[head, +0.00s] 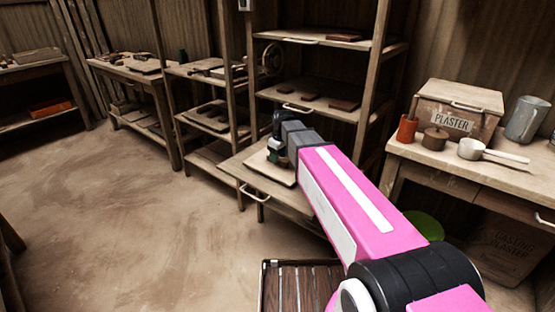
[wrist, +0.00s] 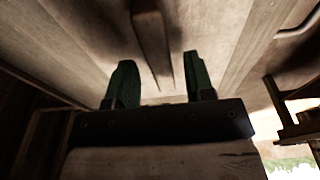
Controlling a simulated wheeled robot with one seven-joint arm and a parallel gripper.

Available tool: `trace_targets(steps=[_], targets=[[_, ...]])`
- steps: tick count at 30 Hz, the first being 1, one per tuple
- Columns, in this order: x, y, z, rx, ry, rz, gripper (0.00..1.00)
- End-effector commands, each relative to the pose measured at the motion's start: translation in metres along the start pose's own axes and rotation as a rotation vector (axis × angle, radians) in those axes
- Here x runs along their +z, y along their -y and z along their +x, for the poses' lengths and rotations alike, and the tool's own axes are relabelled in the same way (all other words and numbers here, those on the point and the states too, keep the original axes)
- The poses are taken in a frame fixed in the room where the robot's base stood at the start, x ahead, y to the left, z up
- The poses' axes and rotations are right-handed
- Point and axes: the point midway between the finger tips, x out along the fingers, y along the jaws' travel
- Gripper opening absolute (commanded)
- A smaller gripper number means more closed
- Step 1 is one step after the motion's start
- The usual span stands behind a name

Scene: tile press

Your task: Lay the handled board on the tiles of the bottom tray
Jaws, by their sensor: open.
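The handled board (head: 262,171) is a pale flat panel lying on the pulled-out bottom tray (head: 292,204) of the rack in the head view. I see no tiles there; any under the board are hidden. In the wrist view its wooden bar handle (wrist: 152,42) runs between my two green fingers. My gripper (head: 277,152) is over the board, small and partly hidden by my arm in the head view. In the wrist view my gripper (wrist: 158,80) is open, with a finger on each side of the handle and gaps showing.
Upper trays (head: 318,104) of the rack hold brown tiles. A workbench (head: 125,72) stands at back left. The floor at left is clear.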

Motion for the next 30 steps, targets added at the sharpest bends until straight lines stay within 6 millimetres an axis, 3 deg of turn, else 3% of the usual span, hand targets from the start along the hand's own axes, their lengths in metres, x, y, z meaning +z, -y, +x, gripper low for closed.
trace_targets(steps=[15, 22, 30], targets=[[0.000, 0.000, -0.084, 0.001, -0.001, 0.000, 0.49], [0.000, 0.000, -0.102, 0.000, 0.000, 0.000, 0.49], [0.000, 0.000, -0.105, 0.000, 0.000, 0.000, 0.49]])
